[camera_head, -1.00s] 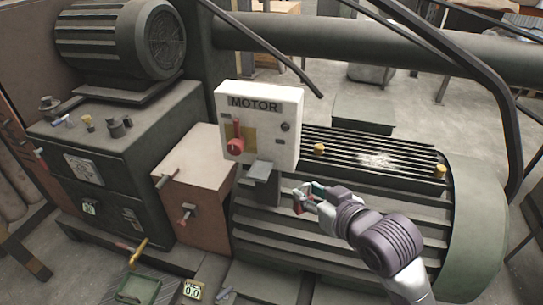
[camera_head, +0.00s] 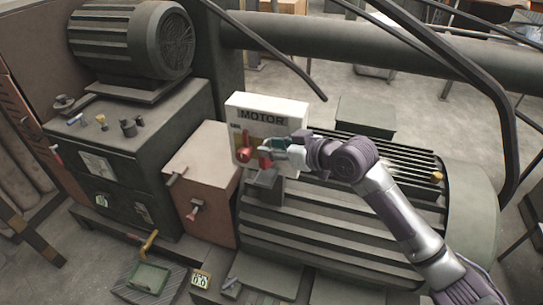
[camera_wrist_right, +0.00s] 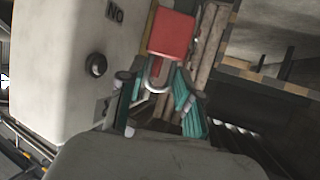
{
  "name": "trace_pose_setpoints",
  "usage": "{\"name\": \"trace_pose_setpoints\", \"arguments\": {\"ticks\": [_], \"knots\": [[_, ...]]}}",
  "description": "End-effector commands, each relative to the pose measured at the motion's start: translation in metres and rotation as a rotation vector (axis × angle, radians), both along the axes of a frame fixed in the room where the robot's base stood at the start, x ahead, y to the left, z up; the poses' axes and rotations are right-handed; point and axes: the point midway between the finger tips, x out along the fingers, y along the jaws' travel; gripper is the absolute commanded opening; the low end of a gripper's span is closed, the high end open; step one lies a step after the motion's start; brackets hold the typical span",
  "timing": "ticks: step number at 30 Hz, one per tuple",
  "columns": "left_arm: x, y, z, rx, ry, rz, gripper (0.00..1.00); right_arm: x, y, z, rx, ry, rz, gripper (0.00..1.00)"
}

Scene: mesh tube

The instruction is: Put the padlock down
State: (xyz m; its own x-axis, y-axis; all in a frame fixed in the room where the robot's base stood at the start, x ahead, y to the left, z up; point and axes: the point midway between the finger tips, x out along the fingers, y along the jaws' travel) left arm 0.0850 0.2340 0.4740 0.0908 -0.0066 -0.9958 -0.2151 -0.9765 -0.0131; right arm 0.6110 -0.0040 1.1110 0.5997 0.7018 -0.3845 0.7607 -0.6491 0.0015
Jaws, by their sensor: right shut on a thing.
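My right gripper (camera_head: 277,152) is in front of the lower right part of the white MOTOR box (camera_head: 262,106). In the right wrist view, its teal fingers (camera_wrist_right: 157,92) are shut on the red padlock (camera_wrist_right: 172,34). The grey shackle (camera_wrist_right: 157,76) lies between the fingertips, and the red body extends beyond them. In the head view the padlock (camera_head: 265,160) is small and partly hidden by the gripper, just right of the box's red switch handle (camera_head: 244,154). I cannot tell whether the padlock touches the box. My left gripper is not in view.
A small grey ledge (camera_head: 264,184) is just below the gripper, under the box. The ribbed green motor housing (camera_head: 330,220) lies below and right.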

Motion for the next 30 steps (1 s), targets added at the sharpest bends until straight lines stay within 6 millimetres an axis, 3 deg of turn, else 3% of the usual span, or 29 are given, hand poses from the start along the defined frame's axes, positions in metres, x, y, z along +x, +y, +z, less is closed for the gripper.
{"name": "trace_pose_setpoints", "arguments": {"ticks": [5,13,25,26,28,30], "knots": [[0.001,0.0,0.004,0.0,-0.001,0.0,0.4,0.009,0.005,-0.009,0.001,0.002,0.0,0.0],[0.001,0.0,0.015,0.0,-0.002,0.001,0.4,0.009,0.005,-0.044,0.0,0.002,-0.002,0.0],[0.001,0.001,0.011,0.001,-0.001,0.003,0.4,0.009,0.005,-0.051,0.001,-0.001,-0.001,0.0],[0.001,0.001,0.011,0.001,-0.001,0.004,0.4,0.009,0.005,-0.051,0.0,0.0,-0.001,0.35],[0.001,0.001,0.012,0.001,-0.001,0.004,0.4,0.009,0.005,-0.05,0.0,0.0,-0.001,0.44],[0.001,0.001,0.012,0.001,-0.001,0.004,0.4,0.009,0.004,-0.05,0.0,0.0,-0.001,0.44]]}}
